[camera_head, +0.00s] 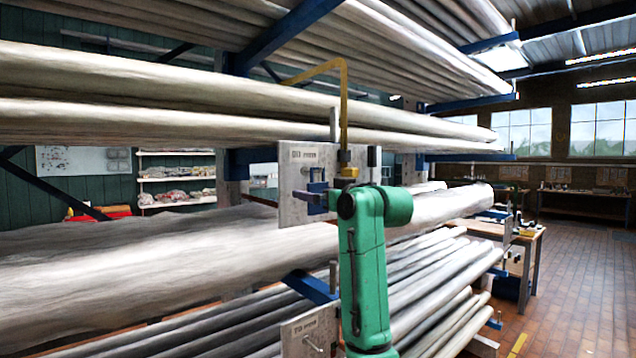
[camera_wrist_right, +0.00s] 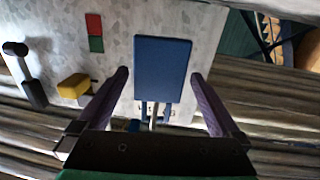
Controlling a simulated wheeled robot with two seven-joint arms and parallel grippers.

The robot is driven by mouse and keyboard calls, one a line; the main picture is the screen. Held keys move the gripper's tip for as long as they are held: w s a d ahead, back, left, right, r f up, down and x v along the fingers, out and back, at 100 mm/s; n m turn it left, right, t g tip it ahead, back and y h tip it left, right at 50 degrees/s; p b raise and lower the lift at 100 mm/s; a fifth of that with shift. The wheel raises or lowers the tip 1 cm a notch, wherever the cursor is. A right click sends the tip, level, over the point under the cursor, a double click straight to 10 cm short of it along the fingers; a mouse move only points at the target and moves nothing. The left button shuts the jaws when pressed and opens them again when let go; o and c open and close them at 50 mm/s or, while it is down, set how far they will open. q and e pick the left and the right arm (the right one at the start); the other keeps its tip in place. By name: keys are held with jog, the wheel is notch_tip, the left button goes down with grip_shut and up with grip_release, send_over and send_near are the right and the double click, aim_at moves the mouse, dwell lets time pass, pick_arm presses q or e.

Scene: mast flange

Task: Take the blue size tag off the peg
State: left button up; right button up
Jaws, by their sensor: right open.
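The blue size tag (camera_wrist_right: 162,68) is a flat rectangle in front of a pale grey plate (camera_wrist_right: 210,25) in the right wrist view. A short metal peg (camera_wrist_right: 153,117) shows just below it. My right gripper (camera_wrist_right: 160,76) is open, with one dark purple finger on each side of the tag. Narrow gaps show between the fingertips and the tag's edges. In the head view, my right gripper (camera_head: 322,198) is at the front of the upper plate (camera_head: 297,158), and it partly hides that area. My left gripper is not in view.
A yellow block (camera_wrist_right: 73,86), a black-ended handle (camera_wrist_right: 25,74) and a red-green marker (camera_wrist_right: 95,33) sit on the plate. A yellow bent pipe (camera_head: 344,100) rises above it. Long metal tubes (camera_head: 150,262) lie close behind. A lower plate (camera_head: 310,335) hangs below. Open floor lies at right.

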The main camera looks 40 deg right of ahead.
aim_at(321, 187)
jog(key=shift+w+d+f, duration=0.1)
jog(key=shift+w+f, duration=0.05)
jog(key=shift+w, duration=0.1)
jog(key=shift+c, duration=0.3)
jog(key=shift+s, duration=0.1)
jog(key=c, duration=1.3)
jog(key=shift+o, duration=0.2)
jog(key=shift+r, duration=0.8)
jog(key=shift+s+b, duration=0.8)
jog(key=shift+s, duration=0.35)
jog(key=shift+s+b, duration=0.75)
jog(key=shift+s, duration=0.85)
jog(key=s, duration=0.2)
jog(key=shift+s+b, duration=0.3)
jog(key=shift+b, duration=0.1)
jog(key=shift+w, duration=0.1)
